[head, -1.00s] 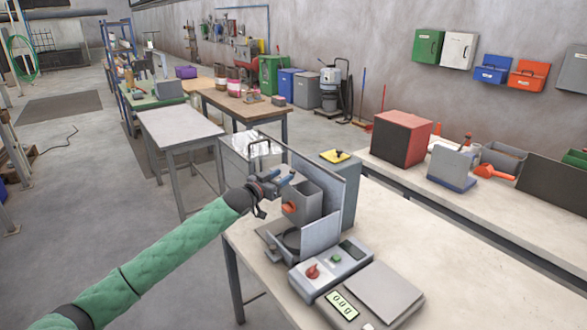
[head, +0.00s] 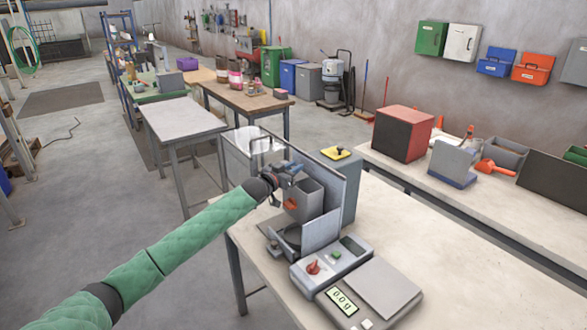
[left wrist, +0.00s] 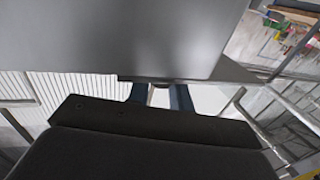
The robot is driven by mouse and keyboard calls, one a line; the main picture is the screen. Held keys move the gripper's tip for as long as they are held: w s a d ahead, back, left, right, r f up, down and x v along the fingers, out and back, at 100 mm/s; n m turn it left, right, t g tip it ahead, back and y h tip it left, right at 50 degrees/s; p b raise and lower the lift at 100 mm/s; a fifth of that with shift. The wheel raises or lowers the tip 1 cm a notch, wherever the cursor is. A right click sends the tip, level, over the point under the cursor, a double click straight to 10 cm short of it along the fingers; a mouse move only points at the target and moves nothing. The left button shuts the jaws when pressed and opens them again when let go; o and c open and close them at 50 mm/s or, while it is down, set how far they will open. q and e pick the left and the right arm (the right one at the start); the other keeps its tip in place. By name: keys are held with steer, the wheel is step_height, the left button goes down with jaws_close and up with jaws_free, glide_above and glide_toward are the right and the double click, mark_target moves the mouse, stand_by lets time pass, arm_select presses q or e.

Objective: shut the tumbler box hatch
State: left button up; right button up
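The grey bagger machine (head: 348,200) stands on the near table. It has a small grey box (head: 312,197) with an orange part (head: 291,204) on its front, and a tall grey panel behind it. I cannot tell for sure which panel is the hatch. My left gripper (head: 289,168) is just above and left of the grey box, close to the tall panel. In the left wrist view its two blue fingers (left wrist: 160,97) are apart, below a broad grey plate (left wrist: 140,35). Contact with the plate cannot be told. My right gripper is not in view.
In front of the machine are a tilted grey plate (head: 321,232), a control box with a red knob (head: 313,267), and a scale (head: 376,293). A red and black box (head: 403,134) stands on the back table. The near table's right part is clear.

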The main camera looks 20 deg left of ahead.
arm_select(q)
jaws_close()
steer(key=s+d, duration=0.1)
steer(key=d, duration=0.1)
steer(key=s+d, duration=0.3)
steer(key=shift+s+d, duration=0.25)
steer(key=shift+d, duration=0.15)
steer(key=shift+s+d, duration=0.3)
steer(key=shift+d, duration=0.1)
steer(key=o, duration=0.5)
jaws_free()
steer(key=shift+d, duration=0.1)
